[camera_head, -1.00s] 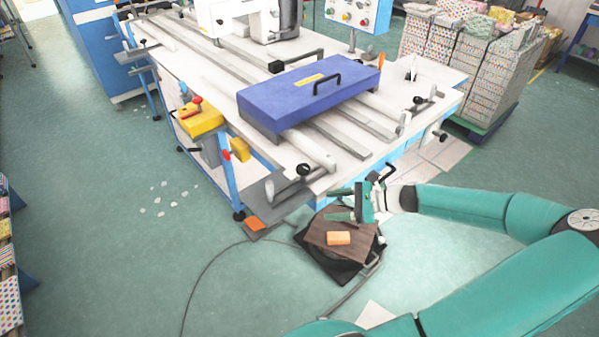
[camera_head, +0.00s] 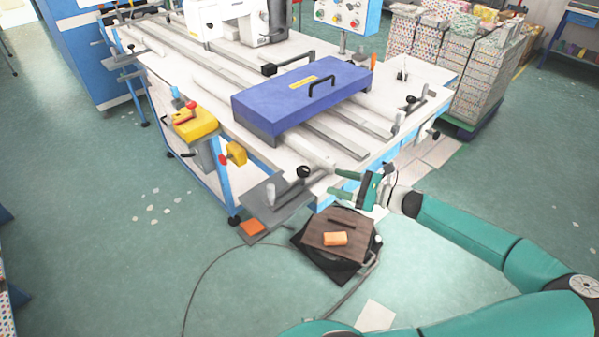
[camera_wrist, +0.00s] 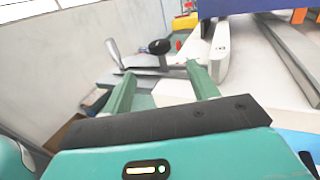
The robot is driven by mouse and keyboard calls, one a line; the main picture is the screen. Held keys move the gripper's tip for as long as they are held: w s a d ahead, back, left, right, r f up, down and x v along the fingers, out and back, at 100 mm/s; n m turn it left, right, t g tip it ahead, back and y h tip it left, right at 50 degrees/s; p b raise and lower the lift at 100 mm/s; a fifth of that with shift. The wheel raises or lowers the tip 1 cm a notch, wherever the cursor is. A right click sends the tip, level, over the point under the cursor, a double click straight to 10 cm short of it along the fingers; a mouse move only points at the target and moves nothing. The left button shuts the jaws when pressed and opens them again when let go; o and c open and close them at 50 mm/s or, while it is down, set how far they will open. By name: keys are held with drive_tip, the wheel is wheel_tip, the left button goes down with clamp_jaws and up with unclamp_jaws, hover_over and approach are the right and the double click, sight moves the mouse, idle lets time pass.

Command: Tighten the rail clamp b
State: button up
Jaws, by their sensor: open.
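A clamp with a round black knob (camera_head: 303,171) and a pale upright lever (camera_head: 271,194) sits at the table's near corner, beside the end of a white rail (camera_head: 309,151). No letter shows on it, so I cannot tell whether it is clamp b. My gripper (camera_head: 334,181) is open and empty, just right of this knob and apart from it. In the wrist view, the black knob (camera_wrist: 160,47) stands beyond the open fingers (camera_wrist: 160,68), between their tips in the picture. The lever (camera_wrist: 113,52) stands left of it. A similar black-knobbed clamp (camera_head: 411,99) is at the right edge.
A blue case (camera_head: 300,93) with a black handle lies across the rails. A yellow box (camera_head: 194,124) hangs on the table's left side. A low stool (camera_head: 338,231) with an orange block (camera_head: 335,239) stands below my gripper. Open floor (camera_head: 110,250) lies to the left.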

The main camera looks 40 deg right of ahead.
sight(303, 177)
drive_tip(key=x, duration=1.1)
drive_tip(key=shift+a, duration=0.15)
drive_tip(key=c, duration=1)
drive_tip(key=shift+m+h, duration=0.5)
drive_tip(key=shift+h, duration=0.1)
drive_tip(key=m+h, duration=0.3)
drive_tip(key=h, duration=0.1)
drive_tip(key=m+t+h, duration=0.1)
drive_tip(key=m+h, duration=0.1)
drive_tip(key=h, duration=0.3)
drive_tip(key=shift+a+m, duration=0.1)
drive_tip(key=shift+m, duration=0.3)
drive_tip(key=m+h, duration=0.2)
drive_tip(key=h, duration=0.1)
drive_tip(key=m+g+h, duration=0.1)
drive_tip(key=m+h, duration=0.1)
drive_tip(key=shift+w+a+g+h, duration=0.1)
drive_tip(key=shift+g+h, duration=0.2)
drive_tip(key=shift+h, duration=0.1)
drive_tip(key=shift+m+g+h, duration=1.5)
drive_tip(key=shift+m+h, duration=0.2)
drive_tip(key=shift+h, duration=0.5)
